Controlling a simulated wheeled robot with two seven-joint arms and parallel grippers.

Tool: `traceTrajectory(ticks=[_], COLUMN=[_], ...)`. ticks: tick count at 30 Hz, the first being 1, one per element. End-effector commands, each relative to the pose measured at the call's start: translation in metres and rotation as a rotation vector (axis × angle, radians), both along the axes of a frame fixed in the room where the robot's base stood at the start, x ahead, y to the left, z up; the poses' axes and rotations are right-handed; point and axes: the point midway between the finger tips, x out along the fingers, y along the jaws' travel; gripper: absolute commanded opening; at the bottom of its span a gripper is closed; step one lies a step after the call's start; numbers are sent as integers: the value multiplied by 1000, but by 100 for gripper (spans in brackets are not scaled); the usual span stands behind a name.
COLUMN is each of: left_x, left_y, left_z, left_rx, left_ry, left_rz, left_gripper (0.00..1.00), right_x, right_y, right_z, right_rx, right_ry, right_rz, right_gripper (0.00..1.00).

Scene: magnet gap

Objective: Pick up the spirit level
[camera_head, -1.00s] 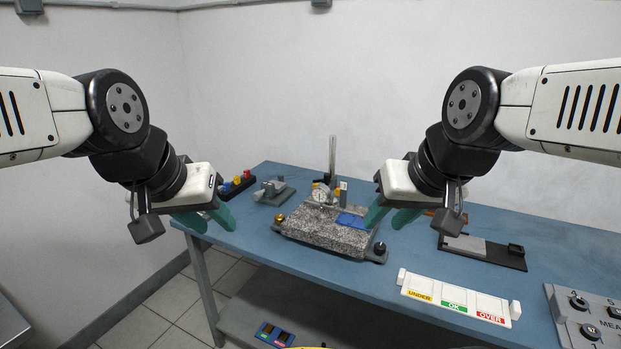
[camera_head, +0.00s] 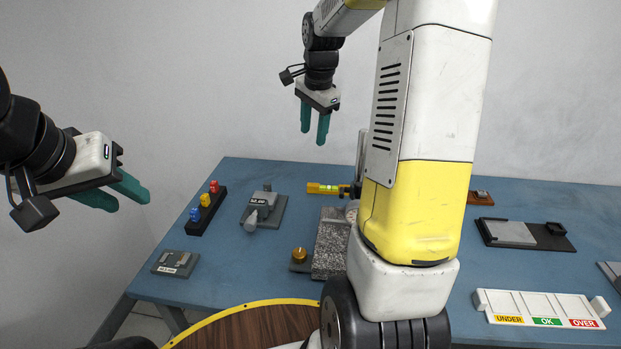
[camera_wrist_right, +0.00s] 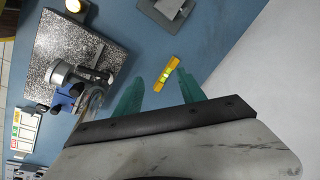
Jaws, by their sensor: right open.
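The spirit level (camera_head: 324,188) is a small yellow bar with a bright green vial. It lies at the back of the blue table, behind the granite plate, its right end close to the stand there. My right gripper (camera_head: 315,136) is open and empty, in the air above and a little left of the level. In the right wrist view the level (camera_wrist_right: 166,74) shows beyond and between the teal fingertips, apart from them. My left gripper (camera_head: 138,200) is open and empty in the air, left of the table.
My right arm hides part of the granite plate (camera_head: 330,246) and its dial stand. In the wrist view the dial gauge (camera_wrist_right: 62,73) stands beside the level. A grey device (camera_head: 262,208) and a rack of coloured pieces (camera_head: 206,207) are to the left. Table around the level's left end is clear.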

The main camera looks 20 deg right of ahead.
Motion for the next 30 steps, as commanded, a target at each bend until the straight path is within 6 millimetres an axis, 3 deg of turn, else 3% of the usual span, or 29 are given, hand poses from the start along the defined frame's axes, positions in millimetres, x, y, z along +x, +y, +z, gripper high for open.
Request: traceTrajectory(ticks=[1,6,12,18,30], left_x=[0,0,0,0,0], left_y=[0,0,0,0,0], left_z=[0,0,0,0,0], left_rx=[0,0,0,0,0], left_ry=[0,0,0,0,0], left_rz=[0,0,0,0,0], left_gripper=[36,36,36,36,36], right_x=[17,62,88,95,95], right_y=[-11,-45,-74,-86,-89], right_z=[-21,-86,-150,-179,-228], right_rx=[12,48,67,71,73], right_ry=[32,116,180,203,207], right_rz=[-86,-398,-671,-783,-792], right_gripper=[47,47,47,47,47])
